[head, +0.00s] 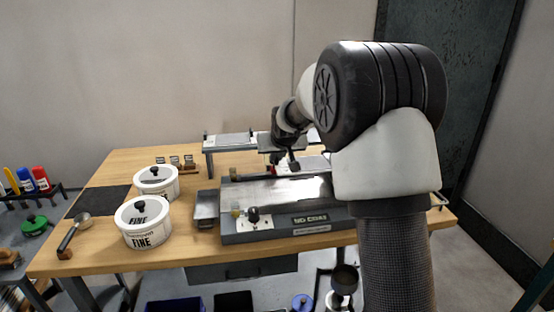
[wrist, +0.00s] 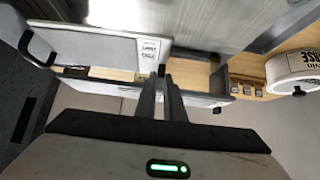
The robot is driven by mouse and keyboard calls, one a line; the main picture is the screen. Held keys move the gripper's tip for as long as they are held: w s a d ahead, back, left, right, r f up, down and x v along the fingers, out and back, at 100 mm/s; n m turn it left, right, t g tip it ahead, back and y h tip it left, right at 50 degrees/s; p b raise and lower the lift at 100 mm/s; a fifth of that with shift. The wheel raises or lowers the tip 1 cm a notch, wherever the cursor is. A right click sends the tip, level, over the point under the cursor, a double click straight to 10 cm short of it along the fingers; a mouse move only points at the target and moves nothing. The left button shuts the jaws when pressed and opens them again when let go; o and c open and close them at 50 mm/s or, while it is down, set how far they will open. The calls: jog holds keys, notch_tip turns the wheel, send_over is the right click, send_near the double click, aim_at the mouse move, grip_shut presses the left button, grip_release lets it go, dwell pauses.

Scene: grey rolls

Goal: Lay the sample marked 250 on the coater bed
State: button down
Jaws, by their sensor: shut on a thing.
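My gripper (head: 284,160) hangs over the rear of the coater, seen from behind my arm in the head view. In the wrist view its fingers (wrist: 164,80) are shut, and a pale grey sample with a white labelled end strip (wrist: 150,48) appears to be pinched at its edge. The label's number is too small to read. The coater (head: 290,228) stands at the front middle of the table with a flat, shiny metal bed (head: 270,192). The bed's right part is hidden by my arm. I cannot tell whether the sample touches the bed.
Two white lidded tubs (head: 146,222) (head: 157,182) stand left of the coater, with a scoop (head: 70,236) and a dark mat (head: 100,202). A raised rack (head: 232,141) stands behind the coater. Several small marked blocks (head: 175,160) sit left of the rack.

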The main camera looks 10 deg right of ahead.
jog(key=shift+f, duration=0.1)
jog(key=shift+f+b, duration=3.1)
jog(key=shift+f, duration=0.95)
jog(key=shift+f, duration=0.3)
jog(key=c, duration=1.8)
grip_release()
jog(key=shift+o, duration=0.2)
jog(key=shift+s, duration=0.1)
